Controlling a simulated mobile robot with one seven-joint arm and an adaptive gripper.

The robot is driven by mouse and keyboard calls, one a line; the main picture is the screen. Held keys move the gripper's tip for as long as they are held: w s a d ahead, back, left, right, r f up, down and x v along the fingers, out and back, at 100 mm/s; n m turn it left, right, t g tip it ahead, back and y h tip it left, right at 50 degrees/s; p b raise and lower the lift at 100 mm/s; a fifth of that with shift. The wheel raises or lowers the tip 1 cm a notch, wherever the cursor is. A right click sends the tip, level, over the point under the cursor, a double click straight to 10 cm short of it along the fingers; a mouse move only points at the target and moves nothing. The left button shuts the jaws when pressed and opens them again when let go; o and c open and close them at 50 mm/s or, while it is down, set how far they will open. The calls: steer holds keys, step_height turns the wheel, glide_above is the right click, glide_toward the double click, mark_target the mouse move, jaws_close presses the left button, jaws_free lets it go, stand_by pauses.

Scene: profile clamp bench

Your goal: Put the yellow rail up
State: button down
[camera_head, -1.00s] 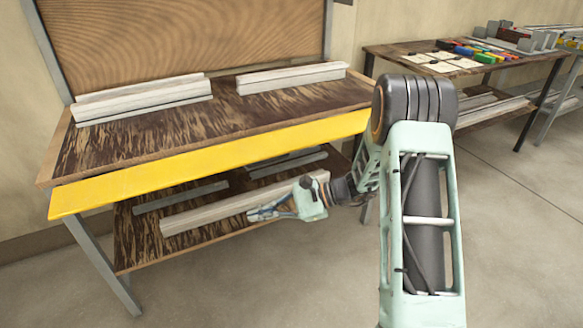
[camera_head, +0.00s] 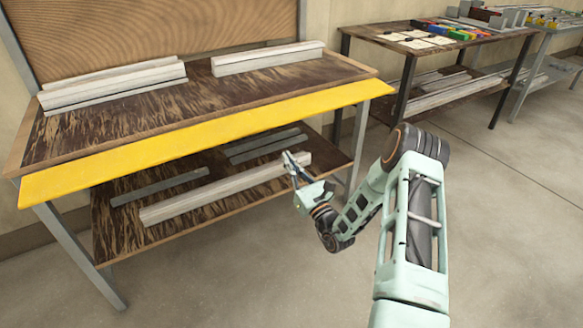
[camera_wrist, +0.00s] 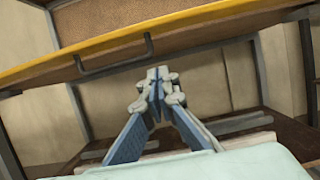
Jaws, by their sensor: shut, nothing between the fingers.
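The yellow rail (camera_head: 205,138) is a long flat board along the front edge of the bench top, running its whole length. In the wrist view its yellow edge (camera_wrist: 200,17) crosses the upper picture, with a dark bar handle (camera_wrist: 115,54) on its underside. My gripper (camera_head: 291,158) is below the rail's right half, pointing up, in front of the lower shelf. In the wrist view my gripper (camera_wrist: 156,92) has its fingers together and empty, apart from the rail and below right of the handle.
Two pale profiles (camera_head: 112,85) (camera_head: 268,58) lie on the bench top (camera_head: 180,105). The lower shelf (camera_head: 120,230) carries a long pale beam (camera_head: 225,190) and grey bars. A second bench (camera_head: 385,40) with coloured items stands at the back right. The floor in front is clear.

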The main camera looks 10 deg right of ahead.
steer(key=w+a+r+b, duration=0.1)
steer(key=w+r, duration=0.3)
steer(key=r, duration=0.1)
steer(key=shift+w+a+r, duration=0.15)
steer(key=shift+a+r, duration=0.1)
steer(key=shift+r, duration=0.1)
